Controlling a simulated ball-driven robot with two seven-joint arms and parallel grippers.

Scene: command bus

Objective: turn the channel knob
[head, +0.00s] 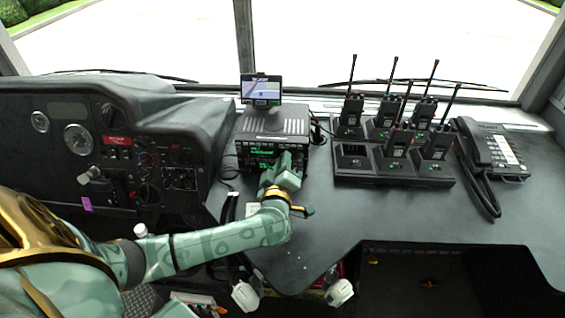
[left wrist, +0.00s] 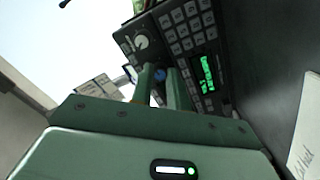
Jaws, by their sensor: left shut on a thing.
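The radio (head: 258,152) is a dark box with a ribbed top and green-lit display on the dash, below a small screen. In the left wrist view its face shows a keypad (left wrist: 187,27), a green display (left wrist: 207,73) and a pale round knob (left wrist: 141,42). My left gripper (head: 284,165) is at the right part of the radio's front. In the left wrist view its fingers (left wrist: 163,84) are shut on a small knob with a blue face (left wrist: 160,75), which shows between them. The fingers hide most of this knob. My right gripper is in neither view.
A charger (head: 390,170) with several handheld radios stands right of the radio. A corded telephone (head: 495,150) sits farther right. The small map screen (head: 261,88) stands above the radio. The gauge dash (head: 110,145) is at left. The desktop (head: 330,215) in front is mostly clear.

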